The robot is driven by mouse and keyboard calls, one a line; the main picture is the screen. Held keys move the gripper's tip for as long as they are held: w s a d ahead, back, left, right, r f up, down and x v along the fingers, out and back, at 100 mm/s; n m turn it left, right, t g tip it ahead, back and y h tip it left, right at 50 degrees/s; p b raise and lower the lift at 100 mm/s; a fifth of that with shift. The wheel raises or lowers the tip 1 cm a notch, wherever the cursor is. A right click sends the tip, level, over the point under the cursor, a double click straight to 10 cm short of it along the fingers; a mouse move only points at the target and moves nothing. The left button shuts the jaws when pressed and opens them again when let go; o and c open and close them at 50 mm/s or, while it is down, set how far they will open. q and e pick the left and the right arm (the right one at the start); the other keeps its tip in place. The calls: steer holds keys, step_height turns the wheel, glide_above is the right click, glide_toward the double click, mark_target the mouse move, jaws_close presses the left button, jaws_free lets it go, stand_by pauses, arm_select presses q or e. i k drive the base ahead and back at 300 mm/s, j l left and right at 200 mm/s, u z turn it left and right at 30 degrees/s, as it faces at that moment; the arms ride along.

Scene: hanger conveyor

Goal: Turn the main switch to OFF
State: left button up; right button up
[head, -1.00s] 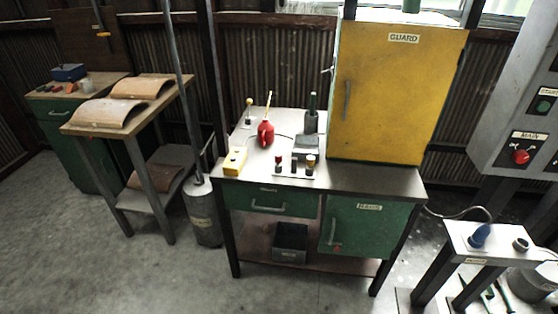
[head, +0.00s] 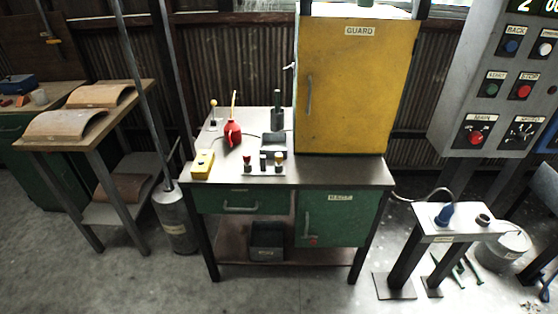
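The main switch (head: 475,137) is a red rotary knob on a dark plate labelled MAIN. It sits at the lower left of the grey control panel (head: 452,105) on the right side of the head view. The knob's exact pointer direction is too small to read. Neither of my grippers shows in the head view.
Blue, white, green and red buttons and another dial (head: 522,132) are near the switch. A low stand (head: 462,228) with a blue plug is below the panel. The workbench (head: 335,172) with the yellow guard cabinet (head: 357,90) stands in the middle. Grey floor is clear in front.

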mark_target(475, 137)
steer(key=z, duration=1.25)
